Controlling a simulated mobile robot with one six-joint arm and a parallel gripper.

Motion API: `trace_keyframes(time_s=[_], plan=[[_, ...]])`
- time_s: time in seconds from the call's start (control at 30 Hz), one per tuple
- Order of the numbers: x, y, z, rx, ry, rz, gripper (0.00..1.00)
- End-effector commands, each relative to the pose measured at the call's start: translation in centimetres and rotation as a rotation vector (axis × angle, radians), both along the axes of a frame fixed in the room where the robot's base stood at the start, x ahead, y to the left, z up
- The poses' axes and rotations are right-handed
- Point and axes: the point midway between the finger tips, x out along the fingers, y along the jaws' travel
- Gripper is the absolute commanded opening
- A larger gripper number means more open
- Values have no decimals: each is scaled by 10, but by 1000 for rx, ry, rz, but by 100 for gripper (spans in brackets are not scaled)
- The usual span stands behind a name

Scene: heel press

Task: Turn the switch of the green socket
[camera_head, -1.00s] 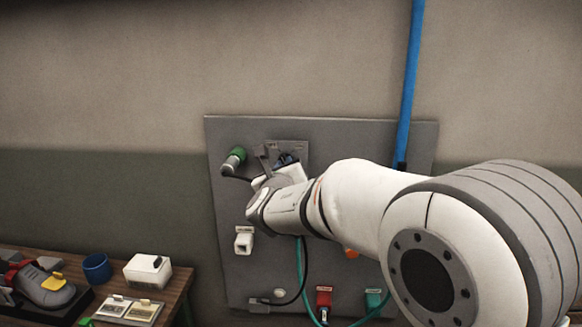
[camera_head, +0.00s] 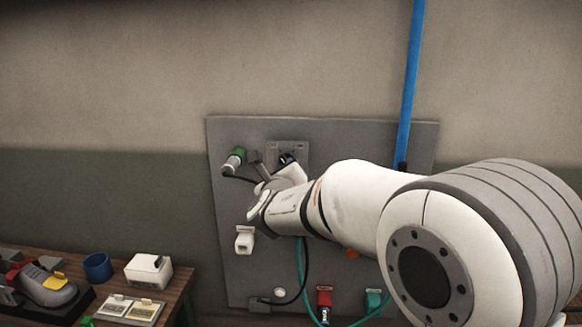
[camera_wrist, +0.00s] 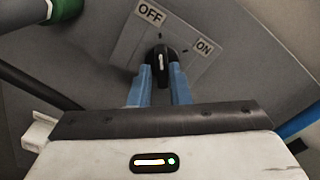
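The green socket (camera_head: 235,158), with a grey plug in it, is at the upper left of the grey wall panel. Its green body also shows at the top left of the wrist view (camera_wrist: 66,6). The switch is a black knob (camera_wrist: 162,56) with a white pointer line, on a plate marked OFF and ON. The line points up towards the OFF side. My gripper (camera_wrist: 162,72) is at the knob, its two blue fingers at the knob's left and right. Whether they press on it cannot be told. In the head view my arm hides part of the panel.
A white socket (camera_head: 244,240) is below the green one; a red socket (camera_head: 324,298) and a teal socket (camera_head: 375,300) are lower down. A dark cable (camera_wrist: 40,90) passes left of my gripper. A wooden table (camera_head: 180,283) with a shoe and boxes stands at lower left.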

Motion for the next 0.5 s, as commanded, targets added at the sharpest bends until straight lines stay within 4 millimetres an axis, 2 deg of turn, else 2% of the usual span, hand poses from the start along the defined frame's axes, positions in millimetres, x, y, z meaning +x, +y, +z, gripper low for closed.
trace_keyframes(time_s=[0.03,0.2,0.5], plan=[[0,0,-1,0,1,0,20],[0,0,2,2,-4,1,34],[-4,1,4,3,-8,1,34]])
